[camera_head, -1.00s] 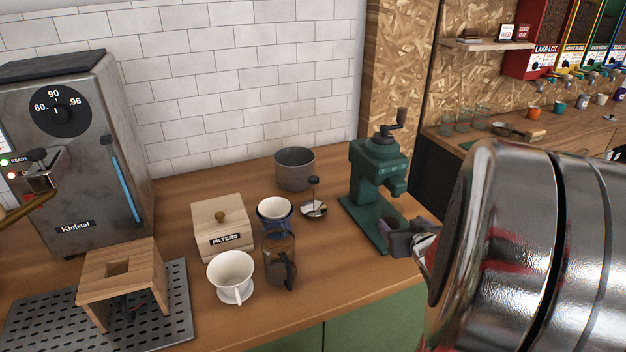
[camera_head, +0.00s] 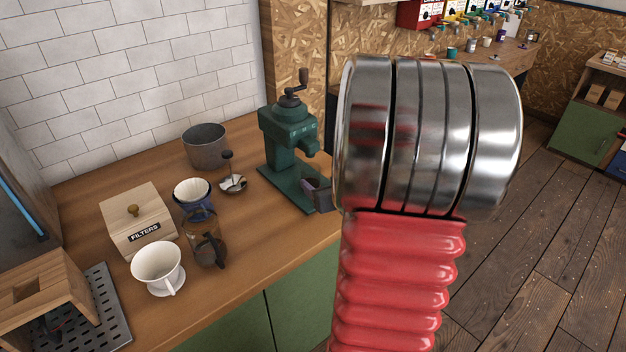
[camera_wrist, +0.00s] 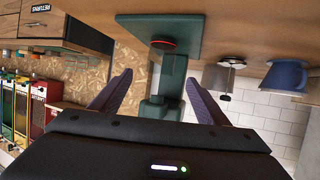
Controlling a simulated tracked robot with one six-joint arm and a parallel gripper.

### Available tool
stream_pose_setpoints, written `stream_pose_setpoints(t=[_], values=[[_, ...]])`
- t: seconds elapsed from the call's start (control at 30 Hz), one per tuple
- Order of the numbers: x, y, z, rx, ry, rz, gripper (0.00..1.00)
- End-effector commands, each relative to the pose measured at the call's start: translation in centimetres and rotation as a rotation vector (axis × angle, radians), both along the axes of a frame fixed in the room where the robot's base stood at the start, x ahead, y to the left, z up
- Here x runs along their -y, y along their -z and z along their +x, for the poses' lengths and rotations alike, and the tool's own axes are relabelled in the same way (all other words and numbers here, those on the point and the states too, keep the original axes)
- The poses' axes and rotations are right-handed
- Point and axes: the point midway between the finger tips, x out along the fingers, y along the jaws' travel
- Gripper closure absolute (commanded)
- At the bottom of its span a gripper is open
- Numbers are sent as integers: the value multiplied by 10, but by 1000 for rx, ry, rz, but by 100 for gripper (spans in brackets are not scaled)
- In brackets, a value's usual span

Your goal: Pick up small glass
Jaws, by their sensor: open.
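I cannot make out a small glass in either view now; my arm covers part of the back counter in the head view. My gripper (camera_wrist: 158,98) is open and empty in the wrist view, with its purple-grey fingers apart. The green hand grinder (camera_wrist: 168,85) shows beyond and between the fingers, and I cannot tell the exact gap. In the head view a dark part of my gripper shows just right of the grinder (camera_head: 290,140); the rest is hidden behind my arm. A glass carafe (camera_head: 207,243) with a dark handle stands on the near counter.
The near counter (camera_head: 240,255) holds a white dripper (camera_head: 158,268), a blue-and-white dripper (camera_head: 192,194), a filter box (camera_head: 137,218) and a grey pot (camera_head: 204,146). Cups stand on the back counter (camera_head: 515,58) below dispensers. Open floor (camera_head: 510,270) lies right of my arm.

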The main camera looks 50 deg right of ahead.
Motion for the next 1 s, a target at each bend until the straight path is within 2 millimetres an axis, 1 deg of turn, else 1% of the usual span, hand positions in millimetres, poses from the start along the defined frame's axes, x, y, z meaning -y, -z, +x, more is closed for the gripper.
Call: stream_pose_setpoints(t=[0.3,0.43,0.57,0.87,1.0], values=[[14,15,31,-1,-2,2,31],[19,19,40,-1,-1,0,31],[21,20,44,0,0,-1,31],[21,20,44,0,0,-1,31],[24,23,50,-1,0,0,31]])
